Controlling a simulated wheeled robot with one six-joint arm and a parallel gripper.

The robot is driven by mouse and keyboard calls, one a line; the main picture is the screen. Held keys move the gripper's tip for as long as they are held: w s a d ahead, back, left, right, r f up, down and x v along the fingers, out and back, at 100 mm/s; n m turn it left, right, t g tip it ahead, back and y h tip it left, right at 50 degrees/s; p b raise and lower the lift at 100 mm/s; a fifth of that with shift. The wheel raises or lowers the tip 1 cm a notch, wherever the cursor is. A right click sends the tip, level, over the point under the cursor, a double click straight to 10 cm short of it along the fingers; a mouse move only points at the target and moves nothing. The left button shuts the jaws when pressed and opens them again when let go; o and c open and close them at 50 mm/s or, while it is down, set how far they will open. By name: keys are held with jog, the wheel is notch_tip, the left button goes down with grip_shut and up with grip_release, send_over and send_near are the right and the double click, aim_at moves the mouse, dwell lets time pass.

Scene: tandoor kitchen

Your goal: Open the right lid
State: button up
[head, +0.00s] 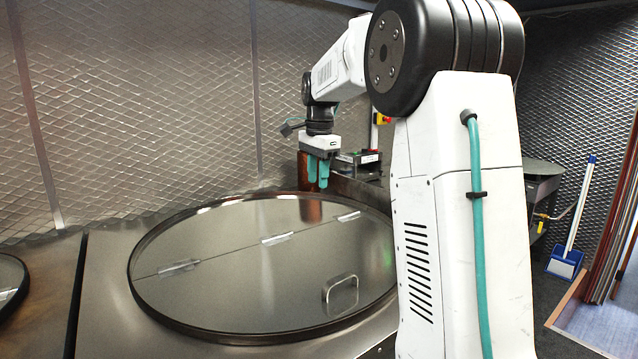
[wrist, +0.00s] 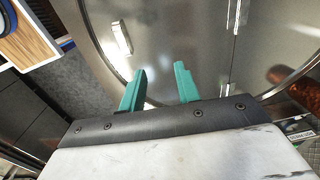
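The right lid (head: 250,285) is a large round metal disc with a dark rim, lying flat and shut on the steel counter. Hinges run across it. Its handle (head: 341,293), a small metal loop, is on the near half, towards the right. In the wrist view, the handle (wrist: 122,38) is beyond and left of the fingers, apart from them. My gripper (head: 317,180) has teal fingers pointing down over the lid's far side. In the wrist view, my gripper (wrist: 159,72) is open, with nothing between the fingers.
A second round lid (head: 8,283) is cut off at the left edge. A mesh-patterned metal wall (head: 150,110) stands behind the counter. A small dark device (head: 358,162) sits behind the lid, near my gripper. A blue dustpan (head: 565,263) stands on the floor at right.

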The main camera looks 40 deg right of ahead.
jog(key=shift+w+r, duration=0.25)
jog(key=shift+r, duration=0.45)
jog(key=shift+w+r, duration=0.25)
jog(key=shift+r, duration=0.45)
jog(key=shift+w+r, duration=0.25)
jog(key=shift+r, duration=0.45)
jog(key=s+a+f+n, duration=0.5)
jog(key=s+a, duration=0.3)
jog(key=s, duration=0.3)
jog(key=s+a+f+n, duration=0.4)
jog(key=s+a+n, duration=0.3)
jog(key=s, duration=0.5)
jog(key=s+a+f+n, duration=0.5)
jog(key=s+a, duration=0.4)
jog(key=s, duration=0.2)
jog(key=shift+s+f+n+t, duration=0.3)
jog(key=shift+n+t, duration=0.1)
jog(key=shift+n, duration=0.5)
